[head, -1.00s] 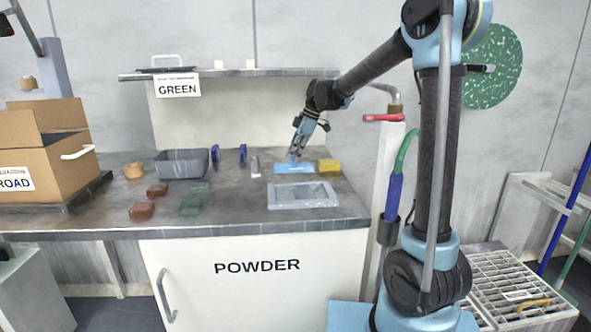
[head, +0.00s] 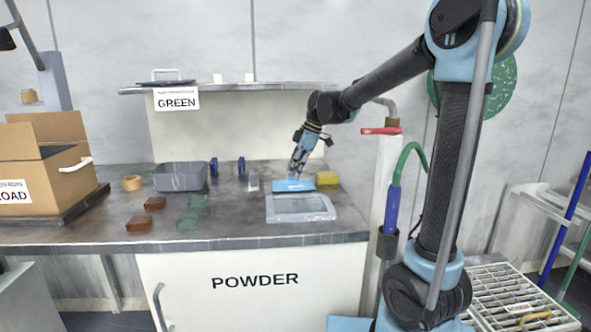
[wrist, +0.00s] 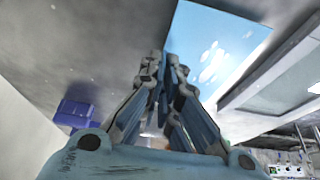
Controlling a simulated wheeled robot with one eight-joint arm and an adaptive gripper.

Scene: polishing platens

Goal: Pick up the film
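The film appears to be a thin light-blue sheet with pale spots (head: 288,186), on the bench just behind a grey framed tray. It shows large in the wrist view (wrist: 218,42), its left edge running beside my fingers. My gripper (head: 294,175) points down at the sheet's back edge. In the wrist view my gripper's fingertips (wrist: 163,62) look close together at the sheet's edge and cover part of it. Whether the edge is pinched between them is hidden.
The grey framed tray (head: 301,208) lies in front of the sheet, and a yellow block (head: 327,178) sits close at its right. Blue clamp-like pieces (head: 214,167), a grey bin (head: 180,177) and red and green blocks stand left. A shelf (head: 230,87) hangs behind.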

